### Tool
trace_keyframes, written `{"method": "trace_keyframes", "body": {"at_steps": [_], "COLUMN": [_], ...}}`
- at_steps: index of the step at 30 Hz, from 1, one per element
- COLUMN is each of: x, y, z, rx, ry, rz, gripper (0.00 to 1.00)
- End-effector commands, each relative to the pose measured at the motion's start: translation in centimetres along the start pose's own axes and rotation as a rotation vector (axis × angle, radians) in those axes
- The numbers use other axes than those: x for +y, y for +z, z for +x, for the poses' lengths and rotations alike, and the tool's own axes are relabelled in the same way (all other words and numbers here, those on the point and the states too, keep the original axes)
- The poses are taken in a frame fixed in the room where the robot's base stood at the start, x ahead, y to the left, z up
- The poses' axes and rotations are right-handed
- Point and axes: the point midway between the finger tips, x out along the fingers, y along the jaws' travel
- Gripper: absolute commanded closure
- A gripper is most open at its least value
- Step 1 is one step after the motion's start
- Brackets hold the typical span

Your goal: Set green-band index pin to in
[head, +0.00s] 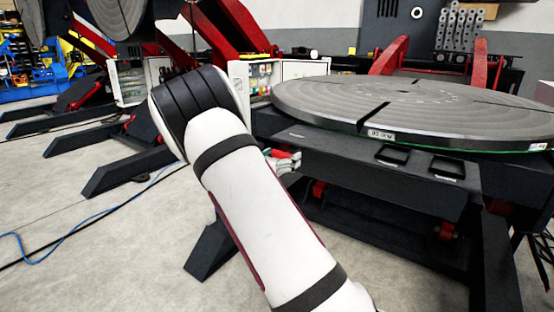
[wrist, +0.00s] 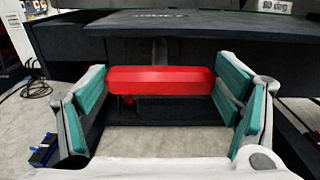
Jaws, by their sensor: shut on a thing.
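My gripper (wrist: 160,88) is shut on a red bar-shaped handle (wrist: 150,80), with a teal pad at each end of it. The handle lies crosswise between the fingers, in front of the dark positioner frame. In the head view my gripper (head: 285,160) shows only partly beside my white arm, with a bit of red at it, just below the front left of the round table. I see no green band on the handle.
The large round slotted table (head: 420,105) overhangs a dark frame (head: 390,175) at the right. A white cabinet (head: 262,78) stands behind. Another positioner with dark legs (head: 125,170) is at the left.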

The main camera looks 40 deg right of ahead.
Motion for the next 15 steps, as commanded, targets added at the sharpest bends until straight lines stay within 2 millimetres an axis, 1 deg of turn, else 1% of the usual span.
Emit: {"method": "trace_keyframes", "body": {"at_steps": [1,3,10,11,12,13,15], "x": [-0.13,-0.09,-0.06,-0.06,-0.05,-0.05,-0.04], "y": [0.08,0.09,0.14,0.14,0.14,0.13,0.10], "z": [0.86,1.37,1.45,1.46,1.45,1.43,1.38], "rx": [-0.002,-0.002,-0.002,-0.002,-0.002,-0.002,-0.002], "ry": [-0.004,-0.002,-0.001,-0.001,-0.001,-0.001,-0.001], "rz": [0.001,0.002,0.002,0.002,0.002,0.002,0.002], "gripper": [0.67,0.67,0.67,0.12,0.03,0.00,0.00]}}
